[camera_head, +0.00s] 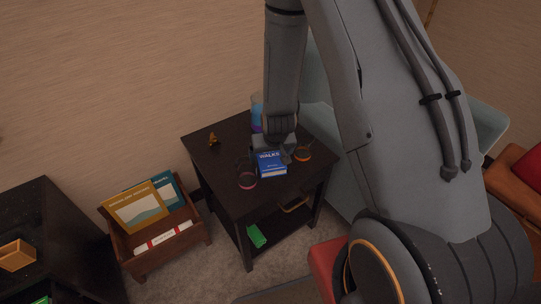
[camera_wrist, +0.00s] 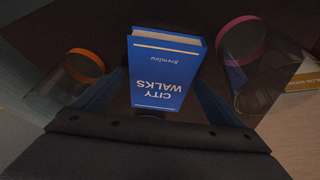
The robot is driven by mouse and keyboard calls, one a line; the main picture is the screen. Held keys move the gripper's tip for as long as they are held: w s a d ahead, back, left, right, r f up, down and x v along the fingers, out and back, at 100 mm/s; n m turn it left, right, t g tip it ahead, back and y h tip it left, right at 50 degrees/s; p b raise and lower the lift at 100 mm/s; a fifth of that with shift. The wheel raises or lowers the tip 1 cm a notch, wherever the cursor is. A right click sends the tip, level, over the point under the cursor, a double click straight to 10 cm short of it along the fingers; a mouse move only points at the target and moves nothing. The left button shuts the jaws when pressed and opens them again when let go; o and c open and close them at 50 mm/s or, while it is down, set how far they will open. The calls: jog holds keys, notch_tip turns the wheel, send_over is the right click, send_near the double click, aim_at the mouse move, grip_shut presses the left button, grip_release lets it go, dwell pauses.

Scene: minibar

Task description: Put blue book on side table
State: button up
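The blue book (camera_head: 271,164), titled "City Walks", is at the side table (camera_head: 216,163), near the middle of its dark top. Its cover faces up toward the head camera. My gripper (camera_head: 275,149) is low over the table at the back edge of the book. In the wrist view, the book (camera_wrist: 166,70) lies between the two dark fingers of my gripper (camera_wrist: 160,85), one along each side. I cannot tell whether the fingers press on it or whether the book rests fully on the tabletop.
A wooden magazine rack (camera_head: 150,256) stands left of the table.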

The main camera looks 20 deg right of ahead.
jog(key=shift+s+r, duration=0.15)
jog(key=shift+r, duration=0.5)
jog(key=p+v, duration=0.1)
jog(key=v, duration=1.1)
jog(key=s+d+r+g, duration=0.2)
jog(key=s+r, duration=0.5)
jog(key=s, duration=0.2)
jog(key=s+d+r+m+g, duration=0.1)
jog(key=s+d+r+g, duration=0.1)
jog(key=s+r, duration=0.5)
jog(key=s+d, duration=0.1)
jog(key=s, duration=0.1)
jog(key=shift+s+g, duration=0.3)
jog(key=shift+s, duration=0.1)
jog(key=shift+r, duration=0.2)
jog(key=shift+n, duration=0.9)
jog(key=a+p, duration=0.1)
jog(key=a+r+p, duration=0.1)
jog(key=a+p, duration=0.1)
jog(key=a+r+p, duration=0.1)
jog(key=shift+s+a+r, duration=0.1)
jog(key=shift+a+r, duration=0.15)
jog(key=shift+a, duration=0.15)
